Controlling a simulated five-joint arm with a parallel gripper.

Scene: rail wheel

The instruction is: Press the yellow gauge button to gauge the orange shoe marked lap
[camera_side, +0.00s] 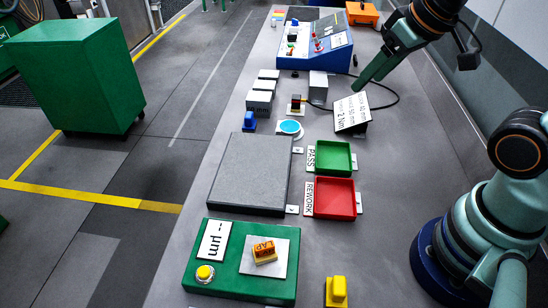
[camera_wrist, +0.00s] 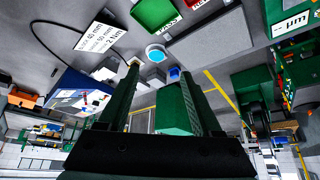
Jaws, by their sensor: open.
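The green gauge box (camera_side: 240,289) stands at the near end of the bench in the side view. Its yellow button (camera_side: 205,272) is at the box's front left, in a pale ring. The orange shoe (camera_side: 265,252), marked LAP, sits on a pale plate (camera_side: 250,268) on the box. The display (camera_side: 215,241) reads dashes and µm; it also shows at the upper right of the wrist view (camera_wrist: 291,23). My gripper (camera_side: 360,86) is at the far right, well away from the box. In the wrist view my gripper (camera_wrist: 155,72) is open and empty, fingers apart.
A grey slab (camera_side: 250,172), green PASS tray (camera_side: 333,157) and red REWORK tray (camera_side: 335,198) lie between my gripper and the box. A tilted sign (camera_side: 352,113) stands just below my gripper. A yellow block (camera_side: 336,291) stands right of the box.

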